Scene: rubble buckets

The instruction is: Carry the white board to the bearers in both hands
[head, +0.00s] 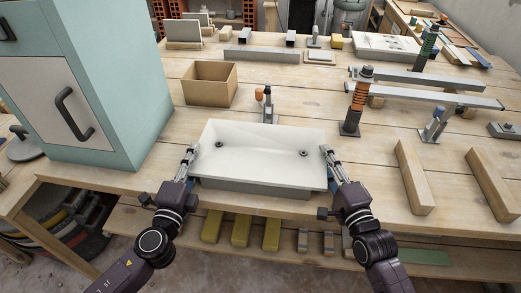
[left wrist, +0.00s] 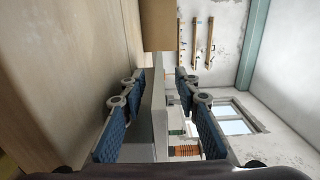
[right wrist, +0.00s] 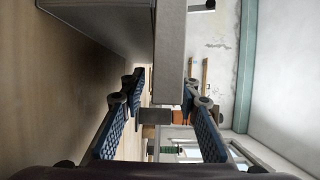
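The white board (head: 262,165), with two small dark round spots, lies flat on a grey block (head: 255,188) at the table's front edge. My left gripper (head: 190,155) is at its left edge; in the left wrist view the blue-padded fingers stand apart, with the board's edge (left wrist: 155,115) between them. My right gripper (head: 328,156) is at its right edge; its fingers are also apart, with the board's edge (right wrist: 170,55) between their tips. Two wooden bars, seemingly the bearers, lie to the right: one (head: 413,178) nearer the board, one (head: 492,182) farther right.
A cardboard box (head: 209,84) and a small orange-topped clamp (head: 267,105) stand behind the board. A post with an orange band (head: 356,100) and long metal bars (head: 435,95) are at the back right. A teal cabinet (head: 120,85) stands left. Bare tabletop lies between board and bars.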

